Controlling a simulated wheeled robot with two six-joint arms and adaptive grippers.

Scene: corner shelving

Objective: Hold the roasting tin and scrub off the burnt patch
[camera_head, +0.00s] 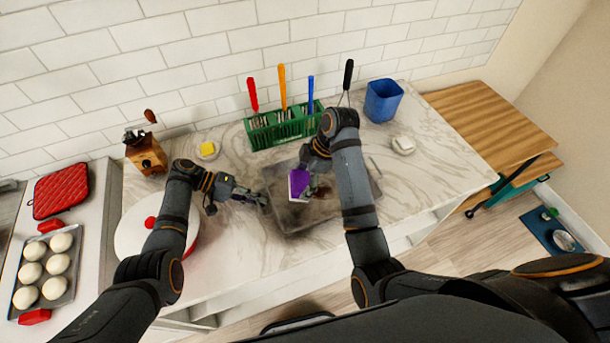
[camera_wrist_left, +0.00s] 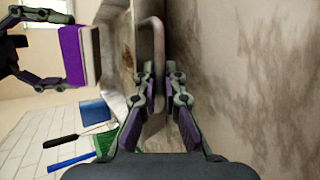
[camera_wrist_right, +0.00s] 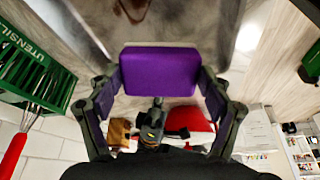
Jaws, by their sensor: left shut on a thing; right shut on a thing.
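The grey metal roasting tin (camera_head: 290,217) lies on the marble counter. A brown burnt patch (camera_head: 322,192) shows inside it, partly hidden by my right arm; brown staining also shows in the right wrist view (camera_wrist_right: 132,8). My left gripper (camera_head: 260,199) is shut on the loop handle (camera_wrist_left: 157,60) at the tin's left end. My right gripper (camera_head: 308,172) is shut on a purple sponge (camera_head: 299,184) with a pale face. The sponge is over the tin's inside, left of the patch. In the left wrist view the sponge (camera_wrist_left: 72,55) looks apart from the tin floor.
Behind the tin stands a green utensil rack (camera_head: 283,127), with a blue cup (camera_head: 383,100) to its right. A small white dish (camera_head: 403,145) is at right. A white lidded pot (camera_head: 130,232), grinder (camera_head: 147,155) and yellow-topped dish (camera_head: 207,150) are at left. Counter in front is clear.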

